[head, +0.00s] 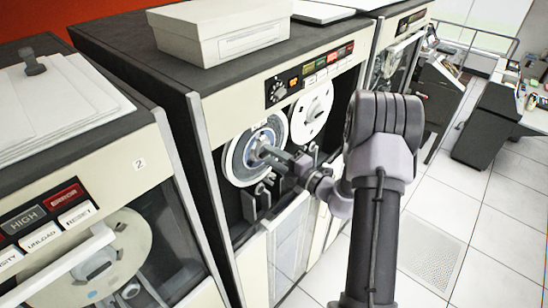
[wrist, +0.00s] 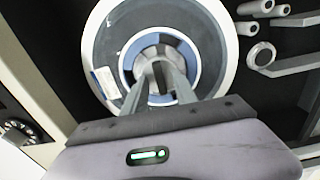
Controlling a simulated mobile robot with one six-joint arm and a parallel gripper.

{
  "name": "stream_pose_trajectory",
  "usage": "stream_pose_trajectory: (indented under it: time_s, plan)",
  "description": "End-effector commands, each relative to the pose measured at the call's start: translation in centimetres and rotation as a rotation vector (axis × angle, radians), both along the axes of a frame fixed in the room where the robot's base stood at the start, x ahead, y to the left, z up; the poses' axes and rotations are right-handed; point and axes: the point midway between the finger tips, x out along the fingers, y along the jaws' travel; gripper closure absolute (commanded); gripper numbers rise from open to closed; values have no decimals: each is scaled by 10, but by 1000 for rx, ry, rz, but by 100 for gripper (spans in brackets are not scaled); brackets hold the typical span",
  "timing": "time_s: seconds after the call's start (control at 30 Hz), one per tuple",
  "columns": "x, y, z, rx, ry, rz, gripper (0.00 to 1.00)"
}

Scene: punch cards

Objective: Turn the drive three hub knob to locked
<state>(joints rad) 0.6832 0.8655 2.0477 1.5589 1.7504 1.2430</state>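The drive beside the one labelled 2 has a left reel (head: 256,150) with a blue ring and a hub at its centre. In the wrist view the reel (wrist: 103,45) fills the upper middle, and the hub knob (wrist: 158,76) shows as a small grey bar inside a blue and white ring. My gripper (head: 263,151) reaches in from the right, its fingertips at the hub. In the wrist view my gripper (wrist: 160,70) has one finger on each side of the knob. Whether the fingers press on it is unclear. The fingers hide part of the hub.
A second white reel (head: 311,112) sits up and to the right. Tape guide posts (wrist: 262,54) stand close to the right of the reel. A control panel with a dial (head: 276,91) is above. A cream box (head: 222,30) lies on top. The drive labelled 2 (head: 120,185) stands at left.

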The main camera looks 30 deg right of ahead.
Motion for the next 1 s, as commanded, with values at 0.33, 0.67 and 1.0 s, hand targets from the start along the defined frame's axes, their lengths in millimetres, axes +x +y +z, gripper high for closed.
stream_pose_trajectory:
  time_s: [0.33, 0.67, 1.0]
  plan:
    - [-59, -23, -4, 1, 0, -7, 66]
    - [-148, -55, -2, -1, 0, -5, 66]
    - [-164, -59, 0, 0, 0, 0, 66]
